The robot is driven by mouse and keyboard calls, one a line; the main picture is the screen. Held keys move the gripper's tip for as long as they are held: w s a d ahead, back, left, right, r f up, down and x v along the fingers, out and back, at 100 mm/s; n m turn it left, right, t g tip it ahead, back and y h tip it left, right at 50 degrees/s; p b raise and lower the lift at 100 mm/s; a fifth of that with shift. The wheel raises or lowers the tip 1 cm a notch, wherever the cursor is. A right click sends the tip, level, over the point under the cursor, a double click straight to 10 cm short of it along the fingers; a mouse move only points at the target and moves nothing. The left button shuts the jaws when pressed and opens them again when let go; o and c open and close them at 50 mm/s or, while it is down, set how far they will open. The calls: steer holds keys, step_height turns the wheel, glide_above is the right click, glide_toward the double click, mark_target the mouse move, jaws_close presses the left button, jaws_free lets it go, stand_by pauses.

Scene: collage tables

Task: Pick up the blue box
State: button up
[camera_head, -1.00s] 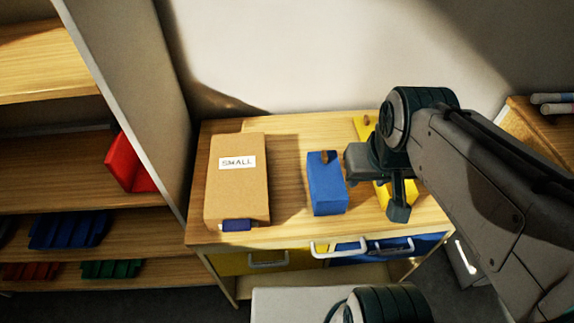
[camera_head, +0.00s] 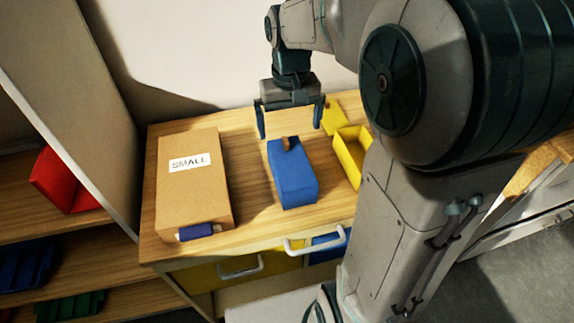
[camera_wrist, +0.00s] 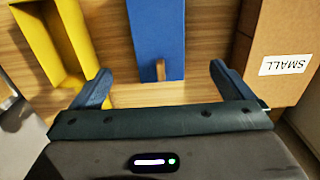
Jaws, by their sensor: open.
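The blue box (camera_head: 293,176) lies on the wooden table top, between a cardboard box and a yellow box. A small brown tab (camera_head: 290,143) sits at its far end. My gripper (camera_head: 291,132) is open and empty, pointing down over that far end, with a finger to each side. In the wrist view the blue box (camera_wrist: 156,35) runs up from between the two open fingers (camera_wrist: 162,83), its brown tab nearest the palm. No contact shows; the exact height of the fingers above the box is hard to tell.
The cardboard box marked SMALL (camera_head: 188,197) stands to the left, with a dark blue item (camera_head: 196,232) at its near edge. The open yellow box (camera_head: 352,152) is close on the right. Drawers with white handles (camera_head: 240,267) are below. A wall is behind; shelves (camera_head: 40,235) are at left.

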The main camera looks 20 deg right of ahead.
mark_target(291, 161)
step_height(291, 161, down, 8)
steer(key=shift+s+r, duration=0.1)
steer(key=shift+s+d+f, duration=0.1)
steer(key=shift+s+f, duration=0.05)
steer(key=shift+f, duration=1.25)
steer(key=shift+s+f, duration=0.15)
steer(key=shift+f, duration=1.2)
steer(key=c, duration=1)
